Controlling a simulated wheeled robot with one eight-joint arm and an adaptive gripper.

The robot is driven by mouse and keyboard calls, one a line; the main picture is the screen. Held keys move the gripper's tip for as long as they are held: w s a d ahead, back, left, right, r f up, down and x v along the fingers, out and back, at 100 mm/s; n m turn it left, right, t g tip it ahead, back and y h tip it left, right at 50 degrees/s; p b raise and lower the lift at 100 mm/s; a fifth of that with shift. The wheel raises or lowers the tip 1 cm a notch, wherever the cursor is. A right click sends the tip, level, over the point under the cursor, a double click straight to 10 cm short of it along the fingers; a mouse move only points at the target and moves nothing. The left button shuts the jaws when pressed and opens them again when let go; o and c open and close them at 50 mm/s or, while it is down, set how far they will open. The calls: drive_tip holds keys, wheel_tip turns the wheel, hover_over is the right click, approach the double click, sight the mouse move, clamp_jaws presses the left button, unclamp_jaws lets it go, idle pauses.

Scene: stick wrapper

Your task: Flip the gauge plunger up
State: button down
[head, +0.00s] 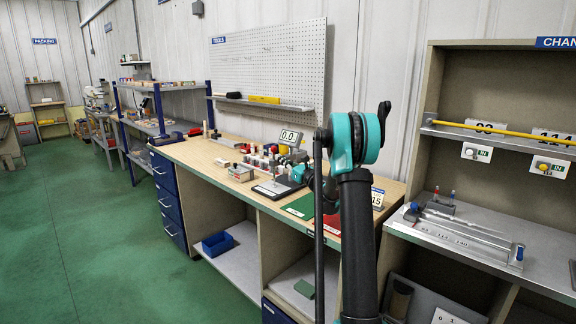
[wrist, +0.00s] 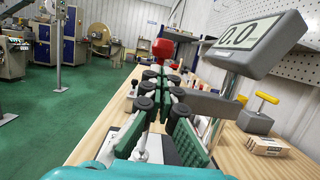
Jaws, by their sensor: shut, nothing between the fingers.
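The gauge (head: 289,138) has a grey display reading 0.0 and stands at the back of the wooden bench. In the wrist view its display (wrist: 240,38) is large at upper right, on a grey post. A grey bar (wrist: 208,104) runs from near the post toward my fingers; I cannot tell whether they touch. My gripper (wrist: 168,75) is shut and empty, its green pads angled forward. In the head view my gripper (head: 299,172) is small and partly hidden by my arm, just in front of the gauge. A red rounded piece (wrist: 162,47) shows beyond the fingertips. I cannot make out the plunger clearly.
The bench top (head: 196,150) holds several small blocks and fixtures left of my gripper. A yellow-handled grey block (wrist: 257,115) and a small box (wrist: 267,146) stand right of the gauge post. A pegboard (head: 268,62) is behind. A shelf unit (head: 480,225) stands at right.

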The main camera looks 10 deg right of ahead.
drive_tip(key=shift+x, duration=0.9)
drive_tip(key=shift+r, duration=0.1)
